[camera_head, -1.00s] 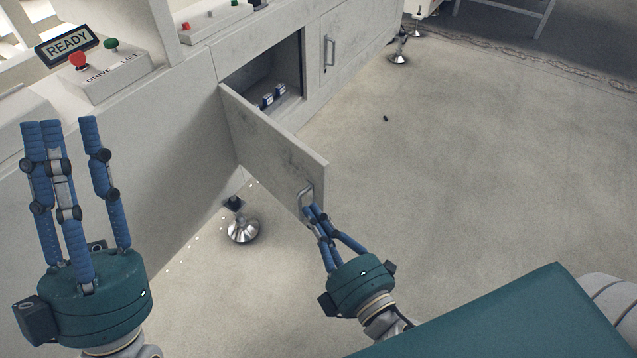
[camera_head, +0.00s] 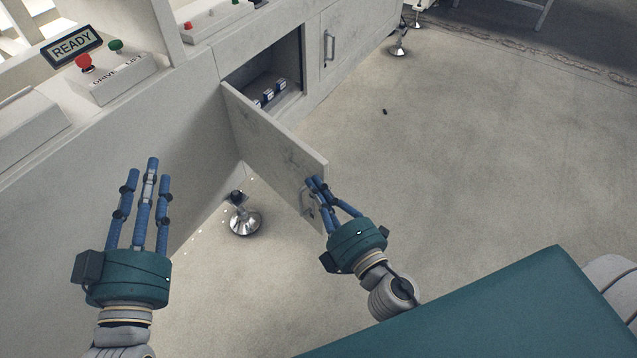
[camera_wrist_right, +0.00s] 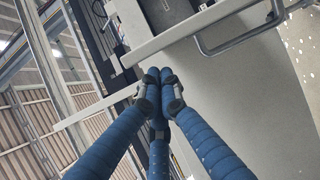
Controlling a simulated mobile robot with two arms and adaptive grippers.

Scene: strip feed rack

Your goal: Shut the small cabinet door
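The small cabinet door (camera_head: 265,135) stands wide open, hinged at its left on the grey cabinet, its free end toward the lower right. Its bar handle (camera_head: 306,203) is near that end, partly behind my right gripper; it also shows in the right wrist view (camera_wrist_right: 238,45). My right gripper (camera_head: 314,183) has its fingers drawn together at the door's free end beside the handle. In the right wrist view the fingertips (camera_wrist_right: 160,76) meet with nothing visible between them; contact with the door is unclear. My left gripper (camera_head: 148,172) is open and empty, left of the door.
The open compartment (camera_head: 275,75) holds several small blue-and-white items (camera_head: 268,93). A closed door with a handle (camera_head: 329,48) is beyond it. A metal levelling foot (camera_head: 243,220) stands below the open door. A small dark object (camera_head: 384,112) lies on the otherwise clear floor.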

